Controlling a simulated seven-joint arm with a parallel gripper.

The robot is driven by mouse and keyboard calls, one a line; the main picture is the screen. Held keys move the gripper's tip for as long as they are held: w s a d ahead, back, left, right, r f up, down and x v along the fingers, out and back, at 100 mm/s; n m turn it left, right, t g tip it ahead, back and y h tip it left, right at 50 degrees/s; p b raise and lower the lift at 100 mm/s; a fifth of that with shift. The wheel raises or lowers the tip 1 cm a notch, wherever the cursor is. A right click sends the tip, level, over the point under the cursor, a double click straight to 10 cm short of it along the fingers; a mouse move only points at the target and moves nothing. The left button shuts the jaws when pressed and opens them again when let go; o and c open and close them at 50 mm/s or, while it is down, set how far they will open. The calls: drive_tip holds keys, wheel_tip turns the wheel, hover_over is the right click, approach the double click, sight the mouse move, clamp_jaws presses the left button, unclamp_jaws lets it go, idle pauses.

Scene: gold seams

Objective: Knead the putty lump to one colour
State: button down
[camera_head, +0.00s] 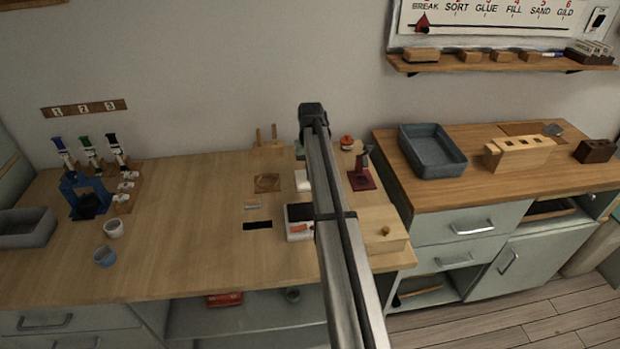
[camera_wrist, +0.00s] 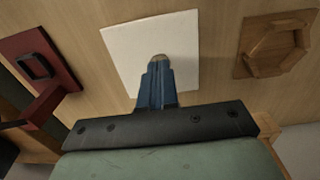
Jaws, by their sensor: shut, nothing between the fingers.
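My gripper (camera_wrist: 157,72) is shut, its blue fingers together over a white square mat (camera_wrist: 118,50) in the wrist view. A small rounded grey-tan patch (camera_wrist: 160,57) shows right at the fingertips. It looks like the putty lump, mostly hidden behind the fingers, and I cannot tell whether they touch it. Its colour mix cannot be made out. In the head view my arm covers the gripper and part of the white mat (camera_head: 302,181).
A dark red stand (camera_wrist: 40,70) is left of the mat in the wrist view, and a wooden piece with an angular rim (camera_wrist: 278,45) is right of it. In the head view a wooden box (camera_head: 384,230) with a knob stands near the front edge.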

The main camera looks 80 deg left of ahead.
idle(0.3)
drive_tip(key=shift+r, duration=0.6)
drive_tip(key=shift+f, duration=0.55)
idle(1.6)
drive_tip(key=shift+r, duration=0.6)
drive_tip(key=shift+f, duration=0.65)
idle(1.3)
drive_tip(key=shift+r, duration=0.65)
drive_tip(key=shift+r, duration=0.15)
drive_tip(key=shift+r, duration=2.85)
